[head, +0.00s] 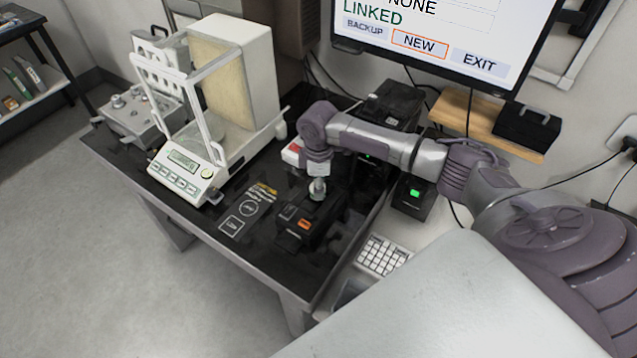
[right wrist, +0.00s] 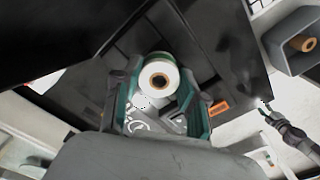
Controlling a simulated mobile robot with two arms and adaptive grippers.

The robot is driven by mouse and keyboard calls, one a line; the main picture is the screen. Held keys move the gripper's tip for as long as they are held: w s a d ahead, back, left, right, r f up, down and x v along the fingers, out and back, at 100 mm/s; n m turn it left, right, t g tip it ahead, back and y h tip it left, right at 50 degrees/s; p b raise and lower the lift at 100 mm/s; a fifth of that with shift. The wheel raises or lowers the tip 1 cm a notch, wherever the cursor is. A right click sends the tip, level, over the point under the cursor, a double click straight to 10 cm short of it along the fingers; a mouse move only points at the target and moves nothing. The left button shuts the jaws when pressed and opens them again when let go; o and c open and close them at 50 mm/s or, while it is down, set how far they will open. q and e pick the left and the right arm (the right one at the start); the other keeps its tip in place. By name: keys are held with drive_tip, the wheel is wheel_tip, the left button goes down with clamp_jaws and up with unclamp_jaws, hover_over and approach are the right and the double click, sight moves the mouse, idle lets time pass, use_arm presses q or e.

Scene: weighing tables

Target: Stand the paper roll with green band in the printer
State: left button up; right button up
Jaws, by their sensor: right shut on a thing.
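The paper roll with green band (right wrist: 158,82) is white with a brown core, seen end-on in the right wrist view. My right gripper (right wrist: 159,98) is shut on it, with a dark green finger on each side. In the head view my right gripper (head: 318,190) is low over the black printer (head: 293,238), which has an orange button. The printer's dark body also lies behind the roll in the wrist view, with an orange patch. I cannot tell whether the roll touches the printer.
A white balance (head: 180,175) with an open glass shield stands left on the black weighing table (head: 215,212). A keypad (head: 382,255) lies right of the table. A monitor (head: 430,35) and a wooden shelf (head: 470,120) are behind. A small box with a green light (head: 412,195) stands nearby.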

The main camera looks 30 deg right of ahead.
drive_tip(key=shift+p, duration=0.85)
idle(0.8)
drive_tip(key=shift+f, duration=0.7)
idle(0.7)
drive_tip(key=o, duration=1.8)
drive_tip(key=shift+r, duration=0.15)
wheel_tip(320, 180, up, 7)
drive_tip(key=p, duration=0.7)
drive_tip(key=shift+r+p, duration=0.15)
drive_tip(key=shift+p, duration=0.15)
